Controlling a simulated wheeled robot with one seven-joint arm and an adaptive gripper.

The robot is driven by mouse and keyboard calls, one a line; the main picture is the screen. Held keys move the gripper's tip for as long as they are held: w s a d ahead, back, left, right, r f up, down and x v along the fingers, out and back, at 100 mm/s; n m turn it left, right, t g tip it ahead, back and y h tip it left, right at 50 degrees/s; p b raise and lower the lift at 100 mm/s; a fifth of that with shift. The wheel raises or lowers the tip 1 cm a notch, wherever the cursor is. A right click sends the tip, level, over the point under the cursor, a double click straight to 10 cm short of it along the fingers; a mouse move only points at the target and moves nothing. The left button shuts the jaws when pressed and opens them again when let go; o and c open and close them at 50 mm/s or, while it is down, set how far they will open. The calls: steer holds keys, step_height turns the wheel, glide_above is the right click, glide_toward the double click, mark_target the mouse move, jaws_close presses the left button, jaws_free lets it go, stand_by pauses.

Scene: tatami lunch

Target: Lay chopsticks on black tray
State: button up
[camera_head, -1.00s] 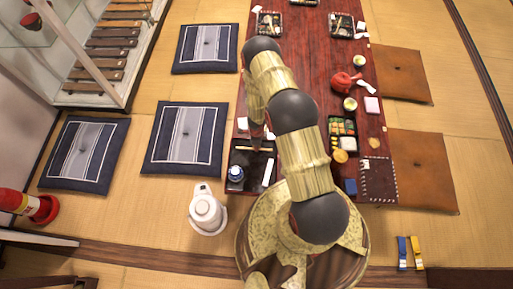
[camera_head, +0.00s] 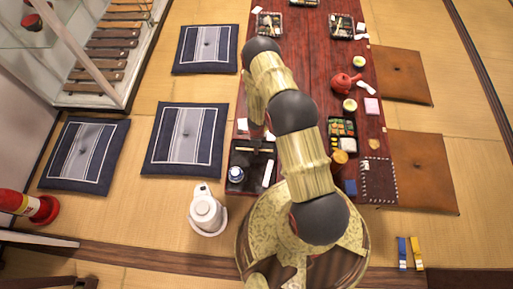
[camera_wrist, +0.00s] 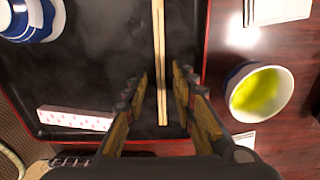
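The black tray (camera_head: 250,180) sits at the near left corner of the red-brown table. The pale wooden chopsticks (camera_head: 252,149) lie side by side along its far side; they show upright in the picture in the wrist view (camera_wrist: 159,60). They appear to rest on the black tray surface (camera_wrist: 105,60). My gripper (camera_wrist: 160,80) is open above the tray, one finger on each side of the chopsticks, with gaps visible. In the head view my arm partly hides the gripper and this corner.
On the tray are a blue-and-white cup (camera_wrist: 32,20) and a pale patterned strip (camera_wrist: 75,118). A bowl of green tea (camera_wrist: 258,92) stands just off the tray. A red teapot (camera_head: 345,82) stands farther along the table.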

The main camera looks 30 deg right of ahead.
steer(key=w+a+r+n+t+y+p, duration=0.1)
steer(key=w+a+r+n+p, duration=0.2)
steer(key=r, duration=1.4)
steer(key=w+a+r+n+t+y+p, duration=0.1)
steer(key=w+a+r+n+t, duration=0.2)
steer(key=r, duration=1.4)
steer(key=w+a+r+n+p, duration=0.2)
steer(key=w+a+r+n, duration=0.25)
steer(key=r, duration=1.25)
steer(key=s+a+r+n, duration=0.1)
steer(key=s+r+n, duration=0.4)
steer(key=r, duration=0.4)
steer(key=s+a+r+n, duration=0.2)
steer(key=s+r+n, duration=0.1)
steer(key=s+r, duration=0.5)
steer(key=s+d+r+n+h, duration=0.1)
steer(key=s+r+n, duration=0.2)
steer(key=s+r, duration=0.2)
steer(key=s+d+r+n+t+h, duration=0.1)
steer(key=s+r, duration=0.4)
steer(key=s, duration=0.7)
steer(key=shift+d+n+t, duration=0.3)
steer(key=shift+d+n, duration=0.2)
steer(key=shift+n, duration=0.65)
